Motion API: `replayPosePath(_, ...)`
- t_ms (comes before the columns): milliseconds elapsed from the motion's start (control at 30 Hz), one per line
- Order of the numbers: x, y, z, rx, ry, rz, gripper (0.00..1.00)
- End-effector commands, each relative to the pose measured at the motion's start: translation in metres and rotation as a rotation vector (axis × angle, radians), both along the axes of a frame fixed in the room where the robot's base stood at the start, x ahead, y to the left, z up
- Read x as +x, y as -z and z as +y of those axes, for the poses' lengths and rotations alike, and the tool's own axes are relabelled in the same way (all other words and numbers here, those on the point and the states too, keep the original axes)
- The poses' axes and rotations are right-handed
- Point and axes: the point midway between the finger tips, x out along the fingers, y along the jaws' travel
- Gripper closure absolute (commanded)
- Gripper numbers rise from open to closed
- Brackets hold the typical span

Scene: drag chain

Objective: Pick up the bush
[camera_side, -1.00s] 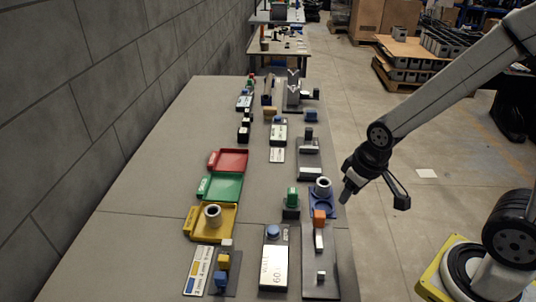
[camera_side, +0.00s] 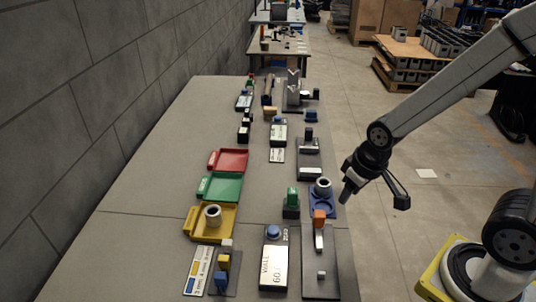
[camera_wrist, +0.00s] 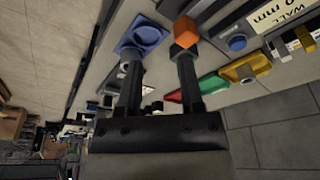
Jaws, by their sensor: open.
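A grey ring-shaped bush (camera_side: 322,187) sits on a blue holder (camera_side: 330,204) at the right edge of the table in the side view. A second grey bush (camera_side: 213,215) stands in the yellow tray (camera_side: 202,234). My gripper (camera_side: 346,194) is just right of the blue holder in the side view, apart from both bushes. In the wrist view my gripper (camera_wrist: 158,52) is open, with nothing visible held between its fingers.
An orange block (camera_side: 319,214) stands close in front of the blue holder, and a green block (camera_side: 292,197) stands to its left. Red (camera_side: 231,159) and green (camera_side: 215,187) trays lie behind the yellow tray. The table's left side is clear beside the wall.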

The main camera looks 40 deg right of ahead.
Motion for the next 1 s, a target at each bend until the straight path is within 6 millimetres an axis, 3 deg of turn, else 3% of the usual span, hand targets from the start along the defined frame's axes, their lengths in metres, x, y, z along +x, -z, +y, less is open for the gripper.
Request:
replayPosePath(33,0.000,0.000,0.000,0.000,0.000,0.000,0.39)
replayPosePath(167,0.000,0.000,0.000,0.000,0.000,0.000,0.00)
replayPosePath(567,0.001,-0.005,0.000,0.000,0.000,-0.003,0.00)
replayPosePath(1000,0.001,-0.043,0.000,0.000,0.000,-0.004,0.00)
